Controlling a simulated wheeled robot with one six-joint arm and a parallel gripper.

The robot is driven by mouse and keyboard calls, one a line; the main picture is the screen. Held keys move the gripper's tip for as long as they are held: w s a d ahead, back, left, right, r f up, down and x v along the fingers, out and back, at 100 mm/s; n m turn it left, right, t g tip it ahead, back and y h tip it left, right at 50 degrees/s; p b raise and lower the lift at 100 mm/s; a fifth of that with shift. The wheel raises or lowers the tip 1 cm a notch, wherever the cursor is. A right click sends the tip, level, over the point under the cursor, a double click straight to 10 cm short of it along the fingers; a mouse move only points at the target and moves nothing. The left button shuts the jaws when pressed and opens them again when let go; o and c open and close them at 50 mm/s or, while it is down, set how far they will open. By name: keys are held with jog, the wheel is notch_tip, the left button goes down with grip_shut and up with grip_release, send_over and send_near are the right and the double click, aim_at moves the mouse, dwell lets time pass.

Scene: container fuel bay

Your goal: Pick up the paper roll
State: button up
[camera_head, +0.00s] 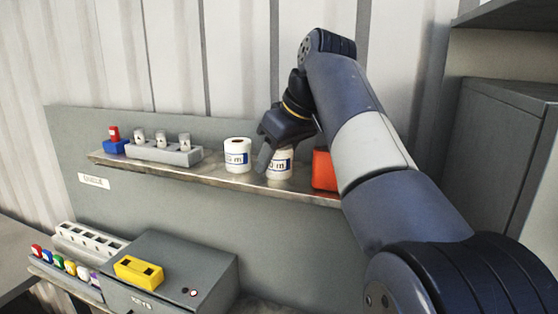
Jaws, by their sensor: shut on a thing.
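Two white paper rolls with blue-and-white labels stand upright on the narrow grey shelf (222,181). The left paper roll (237,155) stands clear, with its dark core hole showing on top. The right paper roll (281,164) is partly hidden by my gripper (268,160), which reaches down over it from above. My gripper is shut on this right roll. The roll looks upright and at shelf level; I cannot tell whether it touches the shelf. The far finger is hidden.
A red box (324,170) stands close to the right of the held roll, partly behind my arm. A grey holder (164,153) with several white pieces and a blue block (116,147) stand at the left. Below is a grey key box (170,270) with a yellow block (139,270).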

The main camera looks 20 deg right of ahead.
jog(key=shift+r, duration=0.1)
jog(key=shift+c, duration=0.3)
notch_tip(320, 180, up, 10)
jog(key=p, duration=0.2)
dwell(0.4)
dwell(1.2)
